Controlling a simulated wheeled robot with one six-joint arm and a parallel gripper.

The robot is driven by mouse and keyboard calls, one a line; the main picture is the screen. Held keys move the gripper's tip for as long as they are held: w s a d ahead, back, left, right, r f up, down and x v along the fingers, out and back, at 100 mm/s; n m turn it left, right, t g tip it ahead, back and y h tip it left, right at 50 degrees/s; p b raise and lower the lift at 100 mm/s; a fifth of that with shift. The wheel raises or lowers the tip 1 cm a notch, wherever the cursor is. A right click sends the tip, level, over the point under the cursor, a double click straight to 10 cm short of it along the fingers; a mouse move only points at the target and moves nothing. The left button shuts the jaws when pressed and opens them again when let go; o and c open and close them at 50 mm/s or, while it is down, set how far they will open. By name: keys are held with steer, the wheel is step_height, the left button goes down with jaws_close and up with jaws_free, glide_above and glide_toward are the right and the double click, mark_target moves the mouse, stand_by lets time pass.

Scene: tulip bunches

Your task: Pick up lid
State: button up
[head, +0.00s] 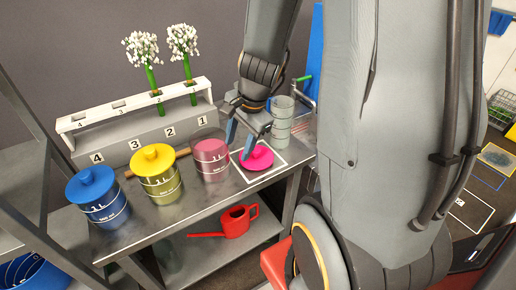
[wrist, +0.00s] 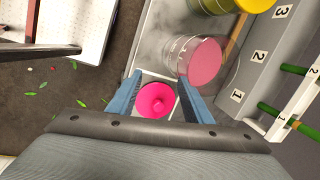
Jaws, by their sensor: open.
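A round pink lid (head: 257,158) with a small knob lies on a white-outlined square on the metal table. In the wrist view the pink lid (wrist: 155,101) shows between my two blue fingers. My gripper (head: 240,139) is open and empty, pointing down above the lid; its fingers (wrist: 160,78) are spread to either side of it. I cannot tell the exact height left above the lid. A clear container of pink liquid (head: 211,160) stands uncovered just left of the lid, and it also shows in the wrist view (wrist: 197,60).
A yellow-lidded container (head: 158,174) and a blue-lidded one (head: 97,197) stand further left. A clear beaker (head: 282,122) stands behind the lid. A white rack (head: 135,104) holds two flower stems at the back. A red watering can (head: 235,222) sits on the lower shelf.

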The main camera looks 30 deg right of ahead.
steer(key=w+d+f+m, duration=0.2)
steer(key=d+m, duration=0.2)
steer(key=m, duration=0.3)
steer(key=m+t, duration=0.2)
steer(key=m, duration=0.8)
glide_toward(258, 151)
steer(key=f, duration=0.2)
steer(key=b+x, duration=0.1)
steer(key=x, duration=0.3)
steer(key=w+x, duration=0.1)
steer(key=x, duration=0.2)
steer(key=shift+w+a+f+b, duration=0.1)
steer(key=shift+w+a+b, duration=0.1)
steer(key=shift+b, duration=0.2)
steer(key=c, duration=1.2)
steer(key=shift+o, duration=0.2)
